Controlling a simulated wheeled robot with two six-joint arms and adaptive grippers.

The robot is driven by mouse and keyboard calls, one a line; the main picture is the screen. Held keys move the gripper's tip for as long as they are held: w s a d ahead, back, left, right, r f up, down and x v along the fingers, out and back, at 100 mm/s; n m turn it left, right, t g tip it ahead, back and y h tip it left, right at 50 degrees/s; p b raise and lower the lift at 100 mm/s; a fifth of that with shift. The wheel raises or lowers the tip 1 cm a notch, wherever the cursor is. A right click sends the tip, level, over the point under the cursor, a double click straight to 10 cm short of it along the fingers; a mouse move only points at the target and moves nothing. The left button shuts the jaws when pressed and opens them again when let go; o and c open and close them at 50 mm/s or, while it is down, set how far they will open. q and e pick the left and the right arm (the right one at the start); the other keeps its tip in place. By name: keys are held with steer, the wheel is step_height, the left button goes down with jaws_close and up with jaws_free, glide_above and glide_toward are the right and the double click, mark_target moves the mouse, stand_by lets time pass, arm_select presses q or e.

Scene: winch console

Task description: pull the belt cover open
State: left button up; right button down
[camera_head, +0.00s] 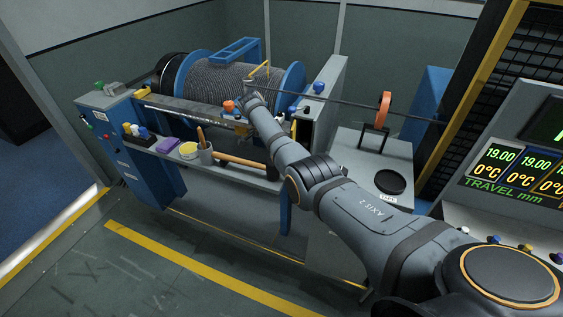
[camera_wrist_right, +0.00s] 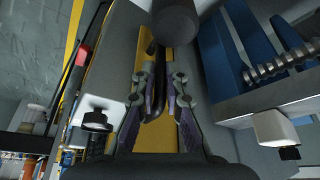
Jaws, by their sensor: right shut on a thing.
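My right arm reaches from the lower right to the winch's front, with its gripper (camera_head: 247,104) at the far end, small and partly hidden by the wrist in the head view. In the right wrist view the gripper (camera_wrist_right: 159,105) has its two fingers closed around a dark, narrow handle (camera_wrist_right: 155,92). I cannot tell how far the cover stands open. My left gripper is not in view.
The rope drum (camera_head: 225,82) with blue flanges sits behind the gripper. A shelf (camera_head: 235,172) in front carries a purple block (camera_head: 167,145), a yellow tub (camera_head: 188,150) and a grey cup (camera_head: 206,155). A display console (camera_head: 520,170) stands at right. The floor in front is clear.

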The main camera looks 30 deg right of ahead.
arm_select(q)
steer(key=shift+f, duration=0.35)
arm_select(e)
steer(key=shift+w+d+r, duration=0.1)
steer(key=shift+w+r, duration=0.25)
steer(key=shift+r, duration=0.05)
stand_by(0.7)
steer(key=c, duration=1.8)
jaws_free()
steer(key=shift+w, duration=0.1)
steer(key=shift+o, duration=0.5)
steer(key=shift+w+f, duration=0.15)
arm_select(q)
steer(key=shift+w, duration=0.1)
